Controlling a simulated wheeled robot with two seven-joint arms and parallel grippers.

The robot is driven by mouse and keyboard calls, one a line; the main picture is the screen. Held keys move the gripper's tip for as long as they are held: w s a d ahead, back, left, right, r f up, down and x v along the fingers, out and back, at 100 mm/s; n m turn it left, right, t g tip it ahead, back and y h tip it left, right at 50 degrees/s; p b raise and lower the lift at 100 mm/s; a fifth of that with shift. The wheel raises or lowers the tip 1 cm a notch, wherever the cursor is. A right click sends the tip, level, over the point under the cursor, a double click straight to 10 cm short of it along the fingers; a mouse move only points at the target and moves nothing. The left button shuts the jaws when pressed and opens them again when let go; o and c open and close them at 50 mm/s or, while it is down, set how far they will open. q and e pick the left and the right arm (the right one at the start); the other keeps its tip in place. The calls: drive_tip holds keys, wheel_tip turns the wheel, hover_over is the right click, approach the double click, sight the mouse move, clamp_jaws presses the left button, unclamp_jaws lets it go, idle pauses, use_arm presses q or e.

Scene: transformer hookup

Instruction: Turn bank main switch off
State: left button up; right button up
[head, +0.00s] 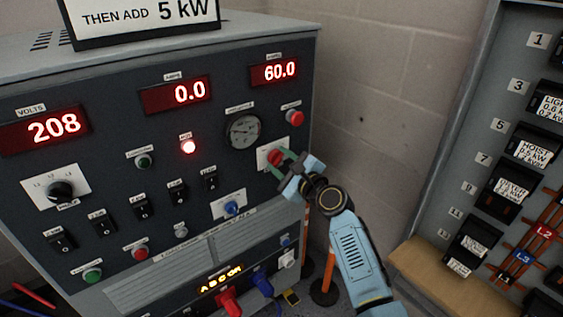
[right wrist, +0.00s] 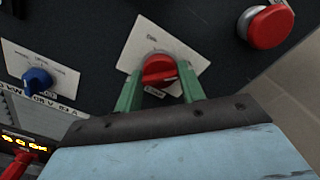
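The main switch is a red rotary knob (head: 274,156) on a white plate at the right side of the dark load bank panel (head: 112,181). In the right wrist view the knob (right wrist: 160,72) sits between the two green fingers of my right gripper (right wrist: 161,82). The fingers lie close against both sides of it, and its raised bar runs roughly across from finger to finger. In the head view my right gripper (head: 283,166) covers part of the knob and its plate. The small plate lettering is too blurred to read. My left gripper is not in view.
A red round button (head: 294,117) is above the knob, and a blue knob (head: 231,208) is lower left. Displays read 208, 0.0 and 60.0. Red (head: 229,302) and blue (head: 262,284) plugs sit at the bottom. A breaker panel (head: 460,120) stands right.

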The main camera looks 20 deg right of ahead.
drive_tip(key=shift+c, duration=0.6)
